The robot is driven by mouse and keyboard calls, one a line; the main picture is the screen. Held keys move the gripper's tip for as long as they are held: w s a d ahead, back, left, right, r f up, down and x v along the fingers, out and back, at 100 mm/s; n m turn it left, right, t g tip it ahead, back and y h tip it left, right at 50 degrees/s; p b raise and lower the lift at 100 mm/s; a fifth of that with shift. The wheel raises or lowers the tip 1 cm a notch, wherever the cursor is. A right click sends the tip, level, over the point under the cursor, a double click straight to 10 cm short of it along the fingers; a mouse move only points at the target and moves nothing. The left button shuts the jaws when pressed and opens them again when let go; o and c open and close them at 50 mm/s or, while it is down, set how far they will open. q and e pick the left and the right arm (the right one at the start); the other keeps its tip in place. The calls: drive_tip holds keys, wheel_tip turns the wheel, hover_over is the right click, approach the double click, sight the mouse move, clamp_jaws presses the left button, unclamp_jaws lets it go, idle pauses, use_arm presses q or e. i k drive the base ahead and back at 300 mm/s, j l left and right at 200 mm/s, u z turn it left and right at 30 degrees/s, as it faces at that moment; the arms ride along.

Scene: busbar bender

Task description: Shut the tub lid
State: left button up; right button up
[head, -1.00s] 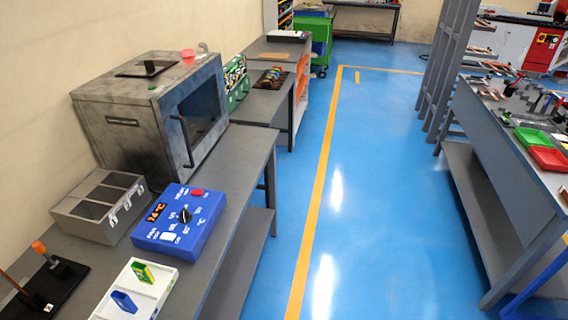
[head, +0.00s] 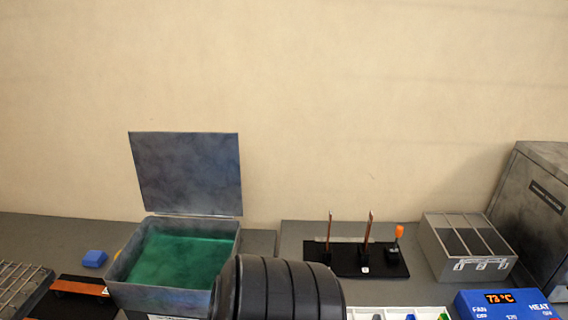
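The tub (head: 160,300) stands on the grey bench at lower left, a grey metal box with green content inside. Its lid (head: 186,172) is open, standing up at the back edge and leaning slightly away toward the wall. A black ribbed part (head: 278,290), likely one of my arm links, covers the tub's front right corner and the bench in front. Neither of my grippers shows in the head view.
A blue block (head: 94,259) and an orange-brown bar (head: 80,288) lie left of the tub, beside a metal grate (head: 20,285). To the right are a black stand (head: 345,262) with upright copper pieces, a grey divided box (head: 466,246), a blue control panel (head: 500,305) and a metal oven (head: 535,190).

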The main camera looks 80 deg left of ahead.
sight(183, 173)
drive_tip(key=u, duration=3.45)
drive_tip(key=j+u, duration=0.1)
drive_tip(key=j, duration=0.15)
